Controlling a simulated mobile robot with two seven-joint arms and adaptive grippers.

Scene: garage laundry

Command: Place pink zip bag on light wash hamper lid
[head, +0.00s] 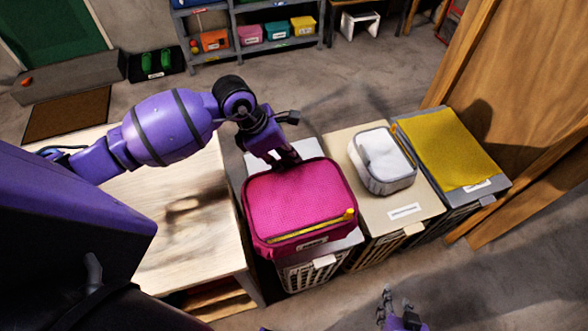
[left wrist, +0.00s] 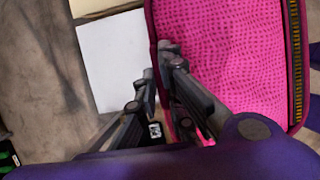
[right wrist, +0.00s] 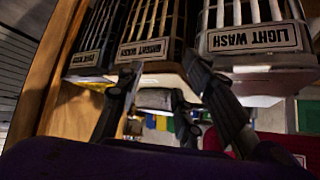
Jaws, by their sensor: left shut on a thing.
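The pink zip bag (head: 300,205), with a yellow zip along its front edge, is over the light wash hamper lid (head: 346,246), overhanging its left side. My left gripper (head: 287,162) is shut on the bag's back edge; its fingers (left wrist: 160,62) also show at the bag (left wrist: 228,50) in the left wrist view. In the right wrist view the light wash hamper (right wrist: 255,38) appears upside down, and a gap seems to separate it from the bag (right wrist: 285,147). My right gripper (head: 398,300) is open and empty in front of the hampers.
A beige hamper lid (head: 348,172) to the right bears a grey-white case (head: 383,160). A grey hamper further right carries a yellow cloth (head: 447,148). A wooden table (head: 195,235) stands left, its top mostly clear. A wooden panel (head: 530,110) is at the right.

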